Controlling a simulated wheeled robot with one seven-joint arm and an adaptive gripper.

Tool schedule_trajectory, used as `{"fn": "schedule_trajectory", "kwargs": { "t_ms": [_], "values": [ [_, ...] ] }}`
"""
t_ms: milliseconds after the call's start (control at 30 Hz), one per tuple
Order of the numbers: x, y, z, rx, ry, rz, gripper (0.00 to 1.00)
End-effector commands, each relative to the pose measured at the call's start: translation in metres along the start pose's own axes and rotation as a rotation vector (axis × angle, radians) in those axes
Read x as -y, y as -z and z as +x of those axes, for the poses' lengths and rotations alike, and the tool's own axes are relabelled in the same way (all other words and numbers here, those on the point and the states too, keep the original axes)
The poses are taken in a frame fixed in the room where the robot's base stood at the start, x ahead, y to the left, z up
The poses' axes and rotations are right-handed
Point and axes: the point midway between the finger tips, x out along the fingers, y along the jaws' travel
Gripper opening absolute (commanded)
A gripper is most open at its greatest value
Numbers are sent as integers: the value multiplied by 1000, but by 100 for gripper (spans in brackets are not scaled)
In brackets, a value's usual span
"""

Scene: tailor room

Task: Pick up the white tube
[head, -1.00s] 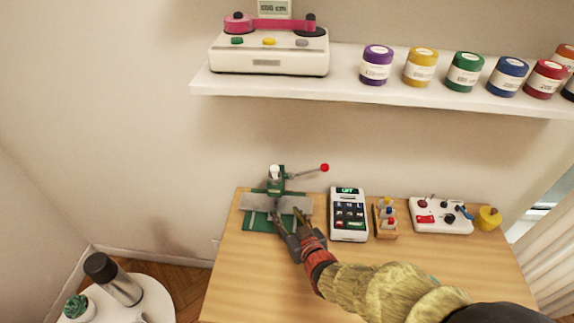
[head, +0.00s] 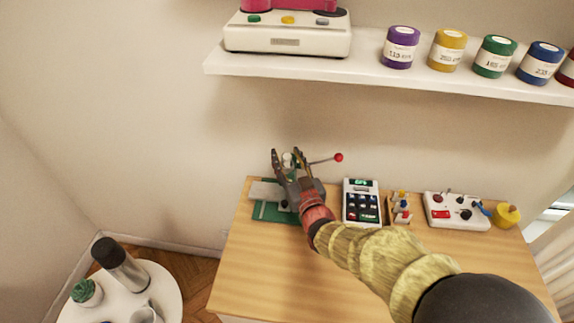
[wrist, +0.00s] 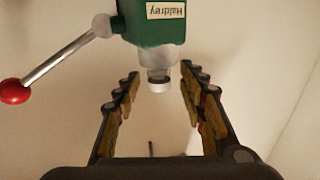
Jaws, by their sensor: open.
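A green press (head: 270,212) with a red-knobbed lever stands at the back left of the wooden table. Its green head (wrist: 152,22), labelled "Haldrey", fills the top of the wrist view, upside down. A short white tube (wrist: 158,82), pale and partly see-through, sticks out from that head. It also shows in the head view (head: 287,160), partly hidden by my gripper. My gripper (head: 286,153) is open at the press. In the wrist view its fingers (wrist: 160,78) stand either side of the tube's end, with a gap on both sides. Nothing is held.
The lever's red knob (head: 339,157) sticks out right of my gripper. A white card terminal (head: 361,203), a small wooden rack (head: 398,210), a white control box (head: 455,210) and a yellow pot (head: 507,215) stand to the right. A shelf (head: 300,74) is above. The table's front is clear.

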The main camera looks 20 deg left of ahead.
Motion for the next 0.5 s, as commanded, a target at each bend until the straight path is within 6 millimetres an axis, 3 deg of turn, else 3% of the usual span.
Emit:
{"fn": "schedule_trajectory", "kwargs": {
  "t_ms": [300, 500],
  "values": [
    [0, 1, 5, 0, 0, 0, 41],
    [0, 1, 5, 0, 0, 0, 30]
  ]
}}
